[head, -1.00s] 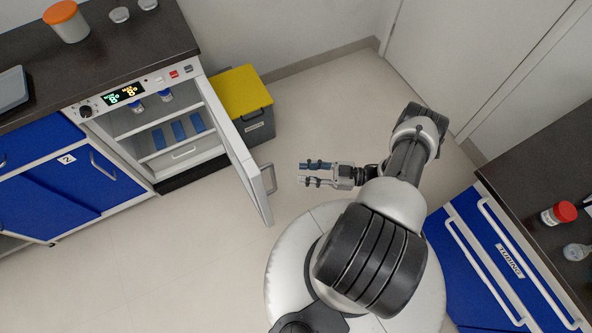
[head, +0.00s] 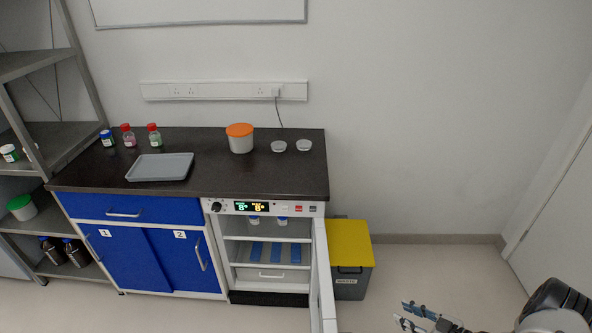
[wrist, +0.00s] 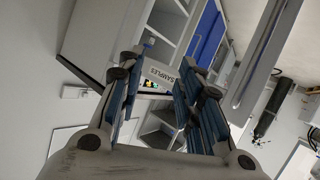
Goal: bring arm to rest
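My gripper (head: 404,313) is at the lower right of the head view, in front of and to the right of the open cabinet door. In the wrist view my gripper (wrist: 160,72) has its two blue-padded fingers apart, with nothing between them. Most of my arm is cut off at the lower right corner of the head view. The small cooling cabinet (head: 268,265) under the counter has its door (head: 322,275) swung open. Small vials and blue items are on its shelves.
A yellow-lidded grey bin (head: 349,245) stands right of the cabinet. On the dark counter (head: 215,185) are a grey tray (head: 160,167), an orange-lidded tub (head: 240,139), two small dishes and several bottles. A shelf rack (head: 50,150) stands at left. Floor right of the bin is clear.

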